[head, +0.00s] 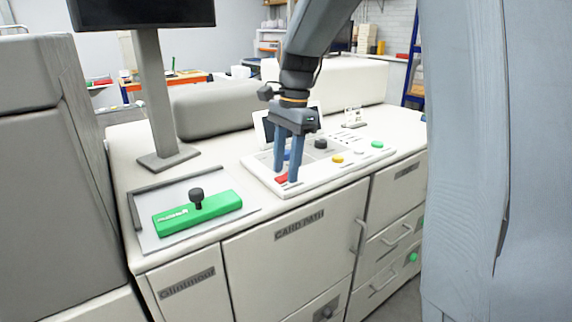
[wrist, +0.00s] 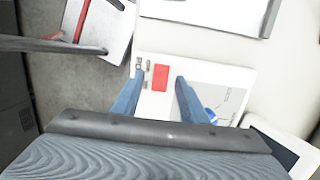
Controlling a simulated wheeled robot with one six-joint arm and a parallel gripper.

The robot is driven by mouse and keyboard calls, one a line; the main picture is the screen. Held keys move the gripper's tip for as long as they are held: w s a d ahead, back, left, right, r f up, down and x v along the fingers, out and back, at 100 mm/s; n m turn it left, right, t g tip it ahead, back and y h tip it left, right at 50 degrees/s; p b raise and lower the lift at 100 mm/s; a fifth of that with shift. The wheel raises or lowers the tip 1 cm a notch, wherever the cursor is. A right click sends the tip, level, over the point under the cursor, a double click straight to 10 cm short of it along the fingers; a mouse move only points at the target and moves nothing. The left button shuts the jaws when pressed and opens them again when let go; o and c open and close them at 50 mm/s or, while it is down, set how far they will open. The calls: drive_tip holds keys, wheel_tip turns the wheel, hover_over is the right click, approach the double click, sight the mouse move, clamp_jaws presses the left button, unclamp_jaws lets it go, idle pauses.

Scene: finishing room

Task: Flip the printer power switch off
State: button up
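A red switch (head: 282,178) sits at the near left corner of the white control panel (head: 318,182) on the machine top. I take it for the power switch, but its label and which way it is set cannot be read. It also shows in the wrist view as a red rectangle (wrist: 160,78). My gripper (head: 286,174) points down over this corner. Its two blue-grey fingers are apart with nothing held. In the wrist view the open fingers (wrist: 160,80) frame the red switch. I cannot tell whether a fingertip touches it.
The panel also has a black knob (head: 320,144), a yellow button (head: 337,158) and a green button (head: 377,143). A green block (head: 175,221) with a black knob lies on a grey plate at left. A monitor stand (head: 158,100) rises behind it.

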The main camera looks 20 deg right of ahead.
wheel_tip(320, 180, up, 8)
drive_tip(key=d+b, duration=0.1)
drive_tip(key=shift+w+b, duration=0.15)
drive_tip(key=shift+b, duration=0.2)
drive_tip(key=shift+f, duration=0.1)
idle(0.6)
